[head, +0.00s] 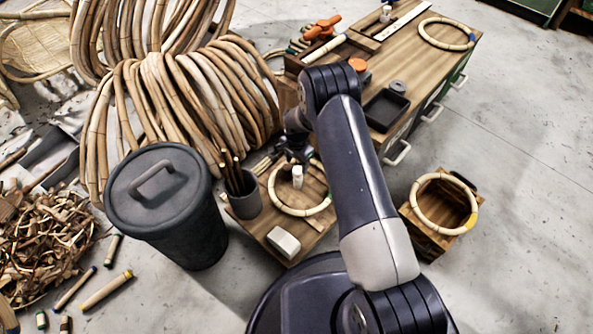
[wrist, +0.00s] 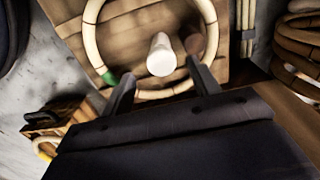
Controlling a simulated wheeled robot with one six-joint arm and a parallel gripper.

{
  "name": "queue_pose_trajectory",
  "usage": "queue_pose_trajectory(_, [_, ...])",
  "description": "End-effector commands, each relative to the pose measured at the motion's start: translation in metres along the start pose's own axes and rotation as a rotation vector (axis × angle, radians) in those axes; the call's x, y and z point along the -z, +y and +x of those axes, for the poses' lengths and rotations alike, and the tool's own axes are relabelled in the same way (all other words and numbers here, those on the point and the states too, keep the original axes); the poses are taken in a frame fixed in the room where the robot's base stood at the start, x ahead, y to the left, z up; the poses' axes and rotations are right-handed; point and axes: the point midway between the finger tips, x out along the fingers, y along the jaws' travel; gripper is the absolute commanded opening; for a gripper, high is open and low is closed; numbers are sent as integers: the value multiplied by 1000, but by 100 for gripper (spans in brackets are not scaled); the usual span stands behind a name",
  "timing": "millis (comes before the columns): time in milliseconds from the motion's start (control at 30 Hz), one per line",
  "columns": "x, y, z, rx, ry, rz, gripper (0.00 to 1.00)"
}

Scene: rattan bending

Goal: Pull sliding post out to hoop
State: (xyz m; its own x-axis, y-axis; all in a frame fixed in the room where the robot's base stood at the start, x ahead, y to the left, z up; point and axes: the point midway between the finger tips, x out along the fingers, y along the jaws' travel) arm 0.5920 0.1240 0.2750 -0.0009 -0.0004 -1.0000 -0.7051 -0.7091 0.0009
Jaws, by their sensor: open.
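A rattan hoop (head: 273,194) lies on the small wooden bench (head: 272,225), and it also shows in the wrist view (wrist: 91,38). A pale upright post (head: 297,177) stands inside the hoop, apart from its ring. In the wrist view the post (wrist: 161,55) is seen nearly end-on, with a darker brown round piece (wrist: 193,43) behind it to the right. My gripper (wrist: 160,80) is open, its two fingers on either side of the post and not visibly touching it. In the head view my arm hides part of the bench and hoop.
A grey cup of sticks (head: 243,195) and a white block (head: 284,243) are on the bench. A lidded dark bin (head: 165,215) stands left. A wooden box with a hoop (head: 440,220) is right. Coiled rattan (head: 180,105) and a workbench (head: 440,75) are behind.

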Motion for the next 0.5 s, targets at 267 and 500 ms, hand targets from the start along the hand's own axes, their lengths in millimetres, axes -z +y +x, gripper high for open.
queue_pose_trajectory(267, [0,0,38,0,0,0,58])
queue_pose_trajectory(500, [0,0,42,1,0,-1,58])
